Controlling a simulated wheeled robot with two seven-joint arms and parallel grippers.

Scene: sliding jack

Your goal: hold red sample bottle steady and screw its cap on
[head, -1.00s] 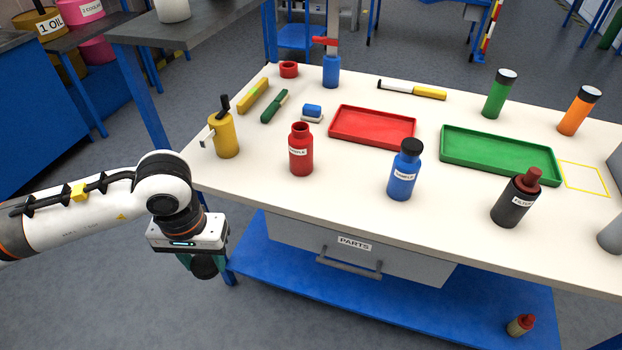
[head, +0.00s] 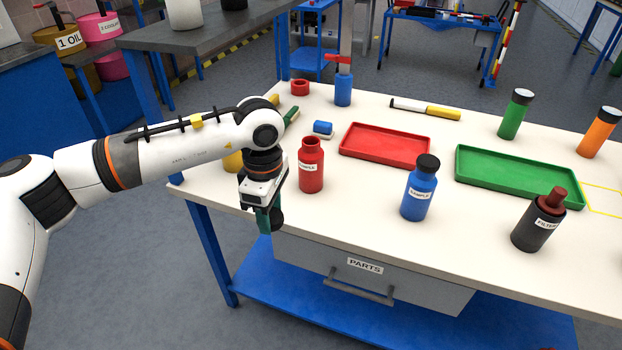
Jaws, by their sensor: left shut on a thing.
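The red sample bottle (head: 311,168) stands upright near the table's front left edge, with its label facing me and its neck open, no cap on it. My left gripper (head: 268,219) points down just left of the bottle and nearer to me, at the table's front edge. Its teal fingers are shut on a dark round piece that looks like a black cap (head: 277,218); the fingers partly hide it. The gripper is apart from the bottle. My right gripper is out of view.
A red tray (head: 385,160) and a green tray (head: 470,178) lie behind. My left arm partly hides a yellow container (head: 233,161). The tabletop between red and blue bottles is clear.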

